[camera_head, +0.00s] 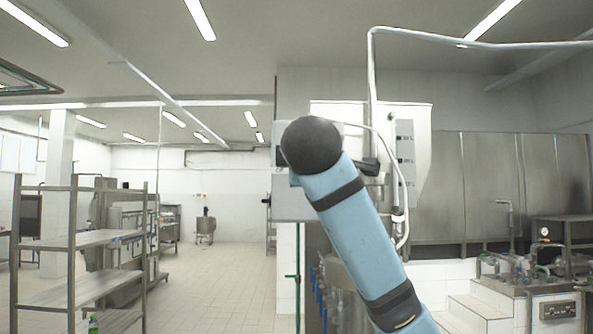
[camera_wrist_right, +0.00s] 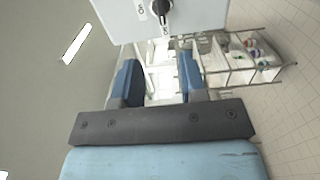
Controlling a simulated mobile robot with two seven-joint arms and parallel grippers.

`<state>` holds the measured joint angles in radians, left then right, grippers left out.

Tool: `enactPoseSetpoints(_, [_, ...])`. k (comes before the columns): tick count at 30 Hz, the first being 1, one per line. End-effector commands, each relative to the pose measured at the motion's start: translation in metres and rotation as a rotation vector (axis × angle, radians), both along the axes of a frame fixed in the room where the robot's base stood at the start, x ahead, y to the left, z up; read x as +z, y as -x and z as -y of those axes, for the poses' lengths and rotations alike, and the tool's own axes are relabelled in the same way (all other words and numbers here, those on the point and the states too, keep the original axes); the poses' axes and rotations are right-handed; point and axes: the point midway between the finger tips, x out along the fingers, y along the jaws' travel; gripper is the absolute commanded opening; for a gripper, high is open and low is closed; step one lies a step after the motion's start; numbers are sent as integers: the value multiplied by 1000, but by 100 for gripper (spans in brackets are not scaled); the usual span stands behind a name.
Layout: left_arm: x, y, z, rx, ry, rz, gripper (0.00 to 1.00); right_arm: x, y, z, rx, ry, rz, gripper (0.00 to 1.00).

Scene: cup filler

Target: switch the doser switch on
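The doser switch (camera_wrist_right: 160,8) is a black rotary knob on a pale box face at the top edge of the right wrist view, partly cut off, with small dark markings beside it. My right gripper (camera_wrist_right: 158,68) shows in the wrist view with its two blue fingers spread apart and nothing between them. The knob lies beyond the fingertips, apart from them. In the head view a grey box (camera_head: 292,206) beside the white tank (camera_head: 424,125) is mostly hidden by my blue arm, which also hides the switch and the right gripper. My left gripper is in no view.
A metal shelf rack (camera_head: 90,240) stands at the left. Steel cabinets (camera_head: 465,185) and a pump unit (camera_head: 545,280) are at the right. A pipe (camera_head: 372,90) and hose run by the tank. Open tiled floor (camera_head: 225,285) lies in the middle left.

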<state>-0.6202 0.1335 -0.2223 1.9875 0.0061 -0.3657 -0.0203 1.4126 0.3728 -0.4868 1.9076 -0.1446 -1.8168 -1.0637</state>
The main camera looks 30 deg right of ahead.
Motion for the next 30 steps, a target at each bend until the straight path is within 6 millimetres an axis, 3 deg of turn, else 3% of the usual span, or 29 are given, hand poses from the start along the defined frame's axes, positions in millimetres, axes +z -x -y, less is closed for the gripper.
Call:
enactPoseSetpoints(18, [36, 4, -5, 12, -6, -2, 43, 1, -102, 49, 0, -2, -4, 38])
enactPoseSetpoints(24, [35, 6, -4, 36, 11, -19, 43, 0, -119, 57, 0, -2, -2, 38])
enactPoseSetpoints(30, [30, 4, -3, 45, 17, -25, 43, -1, -122, 59, 1, -2, 0, 38])
